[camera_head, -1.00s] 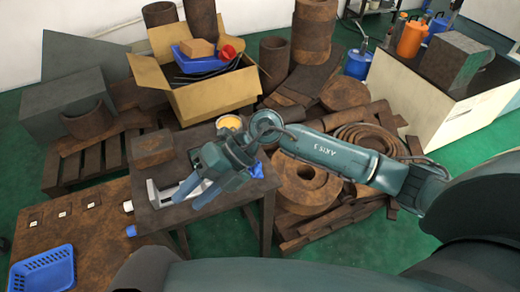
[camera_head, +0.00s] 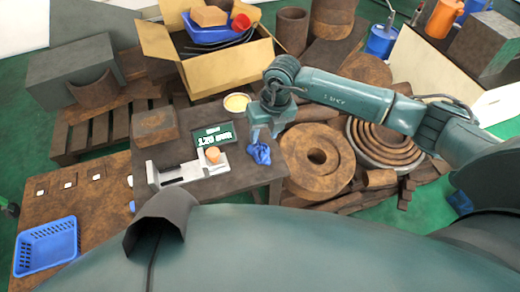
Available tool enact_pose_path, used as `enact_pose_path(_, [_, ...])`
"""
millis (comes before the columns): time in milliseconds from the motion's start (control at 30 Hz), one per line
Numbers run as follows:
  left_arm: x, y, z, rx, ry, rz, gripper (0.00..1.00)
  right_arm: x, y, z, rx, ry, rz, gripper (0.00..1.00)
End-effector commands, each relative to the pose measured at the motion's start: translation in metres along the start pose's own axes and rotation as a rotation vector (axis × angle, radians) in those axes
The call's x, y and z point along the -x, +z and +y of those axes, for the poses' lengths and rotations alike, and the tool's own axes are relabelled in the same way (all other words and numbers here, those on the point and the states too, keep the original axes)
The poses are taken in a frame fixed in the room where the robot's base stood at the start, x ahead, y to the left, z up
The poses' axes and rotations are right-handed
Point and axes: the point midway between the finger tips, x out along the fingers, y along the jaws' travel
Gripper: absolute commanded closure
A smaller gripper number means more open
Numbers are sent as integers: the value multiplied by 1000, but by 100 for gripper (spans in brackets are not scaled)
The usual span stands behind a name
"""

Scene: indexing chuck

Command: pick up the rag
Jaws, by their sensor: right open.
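The rag (camera_head: 259,153) is a small crumpled blue cloth at the right edge of the dark table (camera_head: 236,184). My right gripper (camera_head: 263,137) points down just above the rag, with its fingers apart. The fingertips are at or very near the top of the cloth; I cannot tell whether they touch it. My left gripper does not show.
On the table are a grey metal fixture (camera_head: 186,172) with an orange-brown piece (camera_head: 213,155), a green sign (camera_head: 212,138), a yellow-topped tin (camera_head: 237,103) and a rusty block (camera_head: 155,126). A large rusty ring (camera_head: 318,160) lies right of the table. A blue basket (camera_head: 46,246) is lower left.

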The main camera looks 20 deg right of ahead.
Motion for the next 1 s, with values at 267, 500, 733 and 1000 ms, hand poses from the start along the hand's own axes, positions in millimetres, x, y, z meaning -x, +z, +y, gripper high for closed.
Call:
enact_pose_path(267, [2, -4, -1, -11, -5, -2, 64, -36, -1, 0, -1, 1, 3, 58])
enact_pose_path(500, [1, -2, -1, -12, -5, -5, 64, -53, -1, 0, 1, 1, 0, 58])
enact_pose_path(733, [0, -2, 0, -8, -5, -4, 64, -53, 0, 0, 1, 1, 0, 64])
enact_pose_path(1000, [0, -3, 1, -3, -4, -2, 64, -52, 0, 0, 0, 1, 0, 86])
